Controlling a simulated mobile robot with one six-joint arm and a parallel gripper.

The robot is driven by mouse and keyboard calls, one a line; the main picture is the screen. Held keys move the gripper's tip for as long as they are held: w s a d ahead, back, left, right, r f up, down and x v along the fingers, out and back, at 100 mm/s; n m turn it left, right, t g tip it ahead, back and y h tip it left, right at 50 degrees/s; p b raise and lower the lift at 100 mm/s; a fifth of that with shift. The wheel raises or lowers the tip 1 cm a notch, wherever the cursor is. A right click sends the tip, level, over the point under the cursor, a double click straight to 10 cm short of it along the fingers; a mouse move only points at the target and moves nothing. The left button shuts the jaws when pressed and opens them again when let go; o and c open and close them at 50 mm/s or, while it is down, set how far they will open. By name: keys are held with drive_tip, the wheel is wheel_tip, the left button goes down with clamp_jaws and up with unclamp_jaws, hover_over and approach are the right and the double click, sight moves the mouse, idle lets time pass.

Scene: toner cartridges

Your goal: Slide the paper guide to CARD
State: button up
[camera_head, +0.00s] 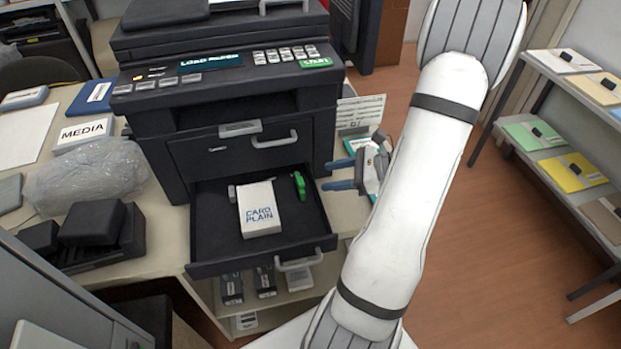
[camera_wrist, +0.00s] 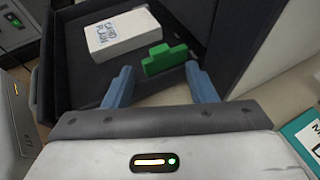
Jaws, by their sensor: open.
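The green paper guide (camera_head: 299,186) stands in the open lower drawer of the printer, near the drawer's right wall. In the wrist view the green guide (camera_wrist: 165,59) shows ahead of and between my fingers. A white paper stack (camera_head: 260,208) marked CARD PLAIN lies in the drawer (camera_head: 212,255), left of the guide; it also shows in the wrist view (camera_wrist: 122,35). My gripper (camera_head: 340,174) is open, with blue fingers, to the right of the guide and apart from it. In the wrist view my fingers (camera_wrist: 161,84) hold nothing. No CARD mark for the guide is readable.
The printer (camera_head: 230,90) stands behind the drawer, its display reading LOAD PAPER. A teal-edged item (camera_wrist: 305,135) lies right of my gripper. Black cartridges (camera_head: 248,283) sit on a shelf below the drawer.

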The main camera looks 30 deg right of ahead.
sight(301, 181)
drive_tip(key=x, duration=0.7)
drive_tip(key=shift+s, duration=0.1)
drive_tip(key=shift+c, duration=0.5)
clamp_jaws()
